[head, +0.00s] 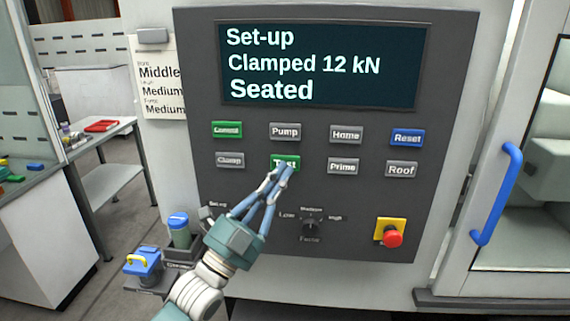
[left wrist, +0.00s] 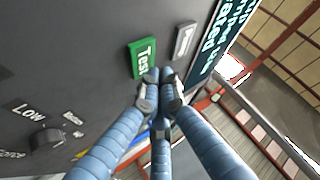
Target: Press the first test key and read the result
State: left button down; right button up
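The green Test key (head: 278,158) sits in the lower row of the grey control panel (head: 200,90). It also shows in the left wrist view (left wrist: 141,58), with its label partly readable. The screen (head: 320,66) above reads "Set-up", "Clamped 12 kN", "Seated". My left gripper (head: 279,176) has its fingertips drawn together, with nothing between them. They overlap the lower edge of the Test key in the head view. In the left wrist view the fingertips (left wrist: 160,90) are just beside the key's lower end. I cannot tell whether they touch it. My right gripper is not in view.
Pump (head: 285,131), Clamp (head: 230,160) and Prime (head: 342,167) keys surround the Test key. A rotary knob (head: 311,228) and red emergency stop (head: 392,236) are below. A blue door handle (head: 497,195) is at right.

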pick_arm(q)
jog(key=shift+w, duration=0.15)
dwell(0.5)
jog(key=shift+w, duration=0.3)
